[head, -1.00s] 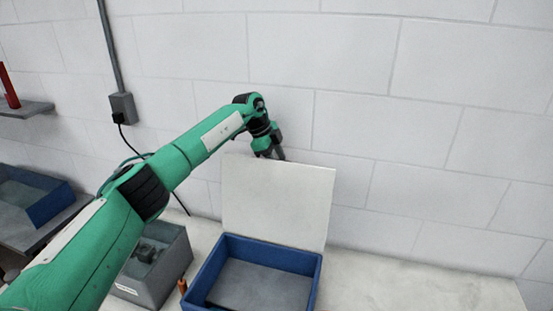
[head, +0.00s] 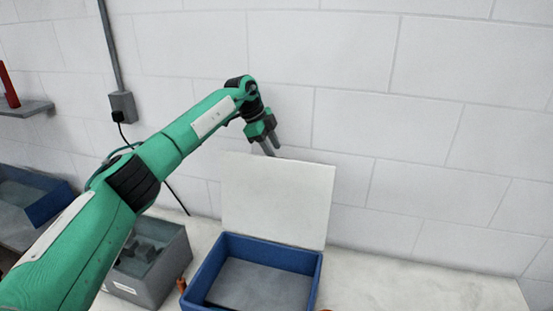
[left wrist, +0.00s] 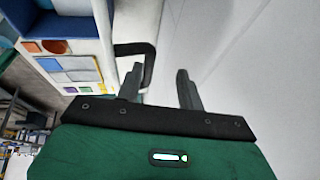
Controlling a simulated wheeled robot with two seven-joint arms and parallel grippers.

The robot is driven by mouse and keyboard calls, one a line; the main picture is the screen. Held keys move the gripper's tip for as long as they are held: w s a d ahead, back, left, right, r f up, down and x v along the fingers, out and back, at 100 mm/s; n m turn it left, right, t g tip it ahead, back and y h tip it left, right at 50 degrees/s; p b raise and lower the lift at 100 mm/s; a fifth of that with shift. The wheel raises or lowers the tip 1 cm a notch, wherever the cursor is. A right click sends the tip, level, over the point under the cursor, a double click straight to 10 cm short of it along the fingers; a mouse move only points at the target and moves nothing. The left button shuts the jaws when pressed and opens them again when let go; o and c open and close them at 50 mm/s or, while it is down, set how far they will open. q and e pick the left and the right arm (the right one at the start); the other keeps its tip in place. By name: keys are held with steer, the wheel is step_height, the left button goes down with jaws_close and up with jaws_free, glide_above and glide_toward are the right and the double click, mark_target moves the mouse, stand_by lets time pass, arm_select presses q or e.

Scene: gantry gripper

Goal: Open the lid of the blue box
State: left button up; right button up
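The blue box (head: 272,252) stands on the pale worktop in the head view, and its front is cut off by the picture edge. Its white lid (head: 278,202) stands open, roughly upright at the back edge of the box. The inside shows a grey floor. My left gripper (head: 272,147) is just above the lid's top edge, pointing down, and holds nothing visible. In the left wrist view its two fingers (left wrist: 159,76) are apart with a gap between them. I cannot tell whether a finger touches the lid. My right gripper is not in view.
A grey bin (head: 150,265) with dark parts stands left of the box, partly behind my left arm. An orange item (head: 183,285) sits between them. A white block wall (head: 420,130) rises behind. The worktop (head: 420,285) right of the box looks clear.

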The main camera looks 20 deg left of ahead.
arm_select(q)
steer(key=b+v, duration=0.2)
steer(key=v, duration=0.8)
steer(key=shift+b, duration=0.35)
